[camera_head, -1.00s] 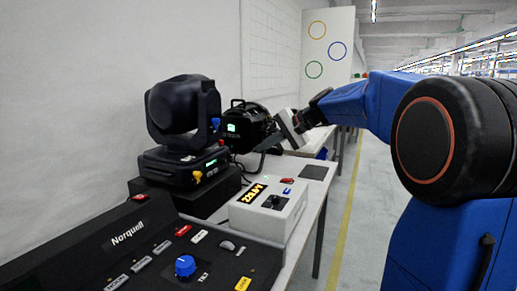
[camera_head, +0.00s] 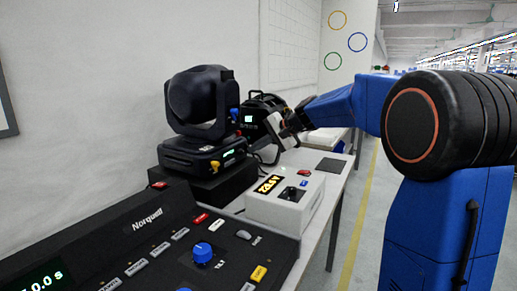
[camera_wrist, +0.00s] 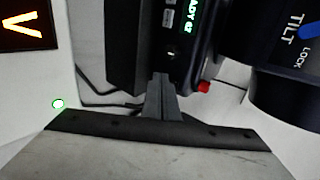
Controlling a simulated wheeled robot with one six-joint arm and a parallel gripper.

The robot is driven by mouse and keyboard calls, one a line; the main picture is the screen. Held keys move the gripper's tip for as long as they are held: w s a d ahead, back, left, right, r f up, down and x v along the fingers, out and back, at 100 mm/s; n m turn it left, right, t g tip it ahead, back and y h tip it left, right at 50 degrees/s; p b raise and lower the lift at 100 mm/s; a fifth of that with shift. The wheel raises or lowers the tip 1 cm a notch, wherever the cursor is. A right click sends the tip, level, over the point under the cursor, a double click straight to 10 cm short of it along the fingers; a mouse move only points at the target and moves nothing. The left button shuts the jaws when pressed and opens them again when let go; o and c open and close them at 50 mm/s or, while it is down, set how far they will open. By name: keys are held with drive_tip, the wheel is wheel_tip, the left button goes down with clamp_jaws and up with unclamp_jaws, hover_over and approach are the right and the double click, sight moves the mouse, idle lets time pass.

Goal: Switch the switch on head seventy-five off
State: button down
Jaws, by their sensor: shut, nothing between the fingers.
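A black moving-head light (camera_head: 200,105) stands on a black case near the wall. A second, smaller black head (camera_head: 262,112) with a green display stands behind it. I cannot read a number seventy-five on either. In the wrist view, a black base panel (camera_wrist: 190,60) carries a green display (camera_wrist: 188,14), partly cut off, ending in what looks like 62. Beside it are a small pale label (camera_wrist: 168,18) and a red knob (camera_wrist: 204,87). My gripper (camera_wrist: 160,82) is shut and empty, its fingertips close below this panel; contact is unclear. It also shows in the head view (camera_head: 266,156).
A Norquell console (camera_head: 170,250) with a blue knob fills the front. A white box (camera_head: 285,205) with an orange display and black knob sits beside the heads. Dark cables (camera_wrist: 95,100) hang near my fingers. The aisle floor right of the table is clear.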

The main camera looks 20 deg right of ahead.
drive_tip(key=shift+w+a+f, duration=0.1)
drive_tip(key=shift+f, duration=0.05)
idle(0.3)
drive_tip(key=shift+w+a+r, duration=0.1)
drive_tip(key=shift+w+r, duration=0.05)
drive_tip(key=shift+r, duration=0.9)
